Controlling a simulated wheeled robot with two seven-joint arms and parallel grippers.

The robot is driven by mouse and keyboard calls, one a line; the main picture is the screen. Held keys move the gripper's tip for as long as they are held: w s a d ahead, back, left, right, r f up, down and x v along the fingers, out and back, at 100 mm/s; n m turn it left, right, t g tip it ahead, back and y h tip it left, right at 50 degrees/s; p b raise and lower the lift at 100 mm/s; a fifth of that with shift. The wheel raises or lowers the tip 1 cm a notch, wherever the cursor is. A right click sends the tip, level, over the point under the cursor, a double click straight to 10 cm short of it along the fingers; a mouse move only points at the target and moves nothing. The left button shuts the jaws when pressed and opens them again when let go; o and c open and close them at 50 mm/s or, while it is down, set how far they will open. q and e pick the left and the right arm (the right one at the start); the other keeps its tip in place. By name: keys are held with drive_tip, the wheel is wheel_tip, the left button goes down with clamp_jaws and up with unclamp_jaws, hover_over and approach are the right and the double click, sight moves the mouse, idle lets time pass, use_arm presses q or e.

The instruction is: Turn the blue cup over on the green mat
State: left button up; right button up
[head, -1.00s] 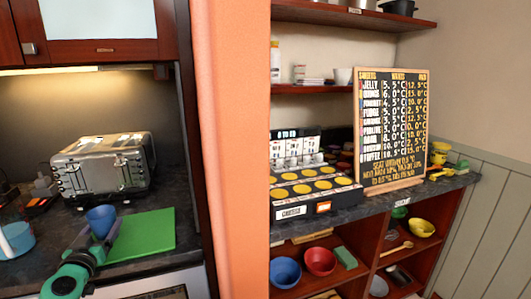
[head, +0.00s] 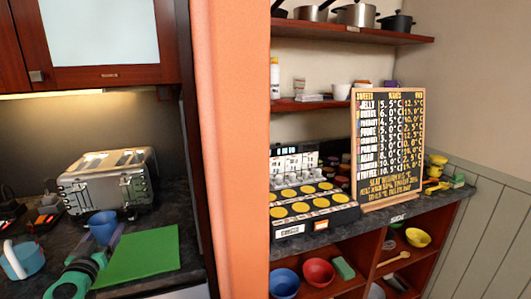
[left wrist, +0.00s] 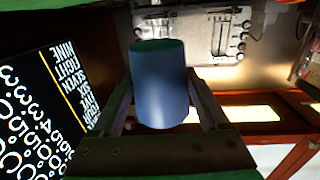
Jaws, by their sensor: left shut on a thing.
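The blue cup (head: 103,222) is in my left gripper (head: 100,238), near the left back edge of the green mat (head: 140,256) in the head view. The gripper is shut on the cup's sides. In the left wrist view the cup (left wrist: 160,88) sits between the two fingers, with a dark greenish end at the picture's top. In the head view a rounded end faces up; I cannot tell for sure whether it is the mouth or the base. The gap between cup and mat is hard to judge. My right gripper is not in view.
A silver boxy appliance (head: 106,182) stands on the dark counter behind the cup. A light blue vessel (head: 20,262) is at the left. An orange wall edge (head: 233,150) bounds the counter at the right. Most of the mat is bare.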

sight(100, 219)
use_arm(q)
drive_tip(key=shift+r+p, duration=2.4)
drive_tip(key=shift+p, duration=0.2)
drive_tip(key=shift+f, duration=0.15)
drive_tip(key=m, duration=0.6)
drive_tip(key=shift+m, duration=1.2)
drive_tip(key=m, duration=0.3)
drive_tip(key=shift+m, duration=0.3)
